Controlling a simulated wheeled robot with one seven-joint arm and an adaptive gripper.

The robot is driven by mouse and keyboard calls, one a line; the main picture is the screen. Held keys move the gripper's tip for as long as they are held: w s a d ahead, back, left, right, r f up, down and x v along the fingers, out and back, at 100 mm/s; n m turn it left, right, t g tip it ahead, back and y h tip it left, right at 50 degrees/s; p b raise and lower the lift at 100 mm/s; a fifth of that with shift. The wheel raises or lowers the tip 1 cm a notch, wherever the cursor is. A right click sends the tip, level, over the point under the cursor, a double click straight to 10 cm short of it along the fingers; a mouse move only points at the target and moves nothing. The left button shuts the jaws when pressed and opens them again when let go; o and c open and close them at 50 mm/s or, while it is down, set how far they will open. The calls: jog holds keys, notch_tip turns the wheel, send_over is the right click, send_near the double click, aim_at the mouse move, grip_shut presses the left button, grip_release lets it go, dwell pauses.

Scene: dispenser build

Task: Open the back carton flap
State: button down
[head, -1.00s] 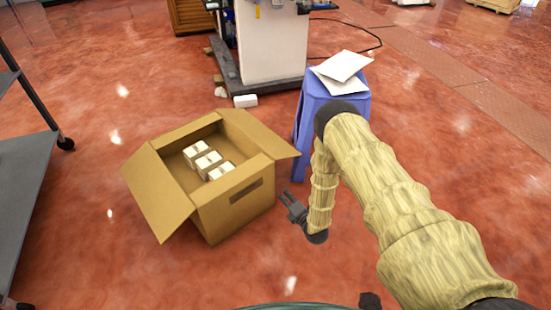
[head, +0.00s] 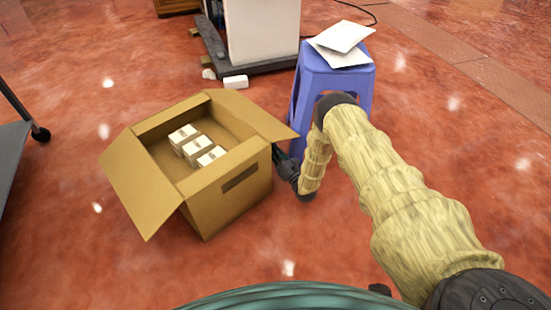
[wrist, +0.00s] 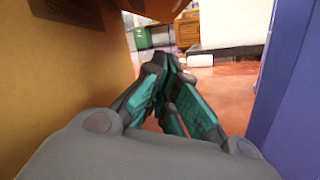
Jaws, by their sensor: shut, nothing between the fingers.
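The open brown carton (head: 222,200) stands on the floor left of my arm in the head view. Its left flap (head: 143,190) and right flap (head: 255,115) slope outward. At its back a cardboard strip (head: 170,115) runs along the far edge; I cannot tell whether this is the back flap or the wall. My gripper (head: 280,156) is shut and empty, low beside the carton's right side, its tips partly hidden near the right flap. In the wrist view, the shut fingers (wrist: 172,65) point ahead between the carton wall (wrist: 60,90) and a blue-purple surface.
Several small white boxes (head: 190,146) lie inside the carton. A blue stool (head: 335,85) with papers on top stands close behind and right of my gripper. A white block (head: 236,82) lies on the floor behind the carton. A dark shelf (head: 12,150) stands at the left.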

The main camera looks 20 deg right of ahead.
jog(key=w+r+b, duration=0.3)
jog(key=w+r, duration=0.1)
jog(key=w, duration=0.1)
jog(key=shift+w+r+b, duration=0.2)
jog(key=shift+r+b, duration=0.15)
jog(key=shift+b, duration=0.05)
jog(key=shift+w+r, duration=0.15)
jog(key=shift+r, duration=0.05)
dwell(0.4)
